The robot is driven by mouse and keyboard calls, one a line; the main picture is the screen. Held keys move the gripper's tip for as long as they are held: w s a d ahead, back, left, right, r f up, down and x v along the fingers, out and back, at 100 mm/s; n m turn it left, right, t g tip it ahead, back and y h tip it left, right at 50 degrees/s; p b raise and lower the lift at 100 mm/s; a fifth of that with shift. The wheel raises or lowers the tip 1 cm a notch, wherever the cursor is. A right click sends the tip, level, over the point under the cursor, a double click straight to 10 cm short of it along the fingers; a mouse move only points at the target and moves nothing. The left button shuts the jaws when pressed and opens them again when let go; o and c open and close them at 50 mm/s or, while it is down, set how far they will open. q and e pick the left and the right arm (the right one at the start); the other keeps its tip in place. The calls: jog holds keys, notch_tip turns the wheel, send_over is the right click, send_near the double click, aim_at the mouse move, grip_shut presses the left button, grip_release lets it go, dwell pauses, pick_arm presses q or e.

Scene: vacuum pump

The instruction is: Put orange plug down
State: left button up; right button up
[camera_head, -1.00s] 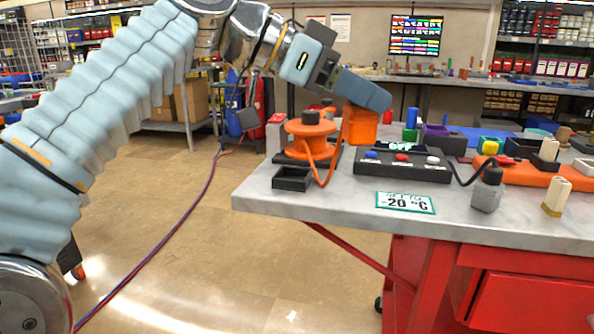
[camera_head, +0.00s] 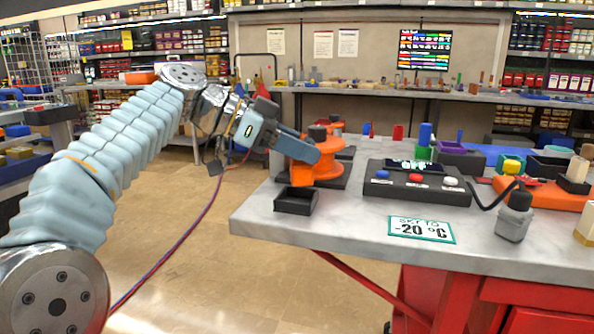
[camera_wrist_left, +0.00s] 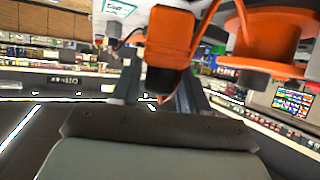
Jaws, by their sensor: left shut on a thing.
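The orange plug (camera_head: 303,177) is a boxy block held in my left gripper (camera_head: 302,150), just above and behind the small black open tray (camera_head: 296,204) at the table's left corner. The plug also shows in the left wrist view (camera_wrist_left: 170,38), between the fingers of my left gripper (camera_wrist_left: 158,90). The orange cable reel (camera_head: 328,158) stands right beside the plug on a dark base; whether they touch I cannot tell. It also shows in the left wrist view (camera_wrist_left: 268,45). The gripper partly hides the reel. My right gripper is not in view.
A black button box (camera_head: 415,185) stands right of the reel. A "-20 °C" sign (camera_head: 421,229) lies in front of it. A grey bottle-like part (camera_head: 514,218) and an orange tray (camera_head: 540,190) are farther right. The grey tabletop (camera_head: 335,232) is clear near the front edge.

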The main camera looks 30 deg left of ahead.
aim_at(297, 169)
pick_arm(q)
jog(key=f, duration=0.1)
jog(key=a+f, duration=0.1)
jog(key=f, duration=0.1)
jog(key=shift+w+f, duration=0.1)
jog(key=shift+f, duration=0.4)
jog(key=shift+d+b, duration=0.1)
jog(key=shift+b, duration=0.2)
jog(key=shift+f, duration=0.2)
jog(key=o, duration=1.1)
jog(key=shift+r, duration=0.1)
